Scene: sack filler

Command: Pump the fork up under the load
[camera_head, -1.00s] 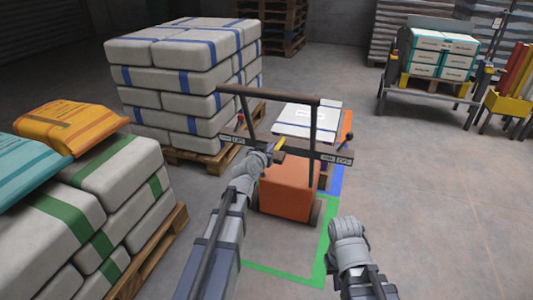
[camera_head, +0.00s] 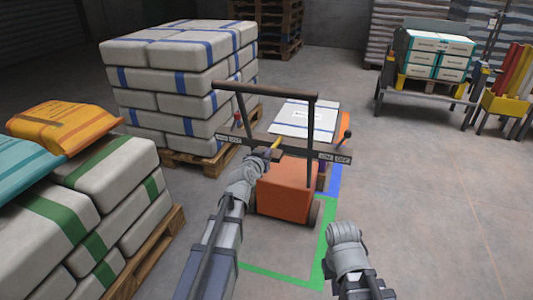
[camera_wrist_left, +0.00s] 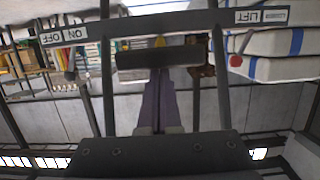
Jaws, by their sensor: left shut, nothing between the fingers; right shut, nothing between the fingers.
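The orange lift truck (camera_head: 286,190) stands mid-floor with a dark upright handle frame (camera_head: 311,140). A crossbar carries labels at both ends; the wrist view shows the ON/OFF label (camera_wrist_left: 62,35) and the LIFT label (camera_wrist_left: 262,17). A red-knobbed lever (camera_head: 237,118) stands at the crossbar's left end. A dark bar (camera_wrist_left: 160,60) with a yellow grip (camera_head: 277,142) lies at the middle. A white load with blue bands (camera_head: 306,117) is beyond the frame. My left gripper (camera_head: 266,155) is shut and empty beside the yellow grip; contact is unclear. My right gripper (camera_head: 343,230) is shut and empty, nearer the front.
A banded sack stack (camera_head: 180,85) stands on a pallet at left, close to the truck. Green-banded sacks (camera_head: 110,195) with orange and teal sacks are at near left. A cart with teal boxes (camera_head: 437,55) is at far right.

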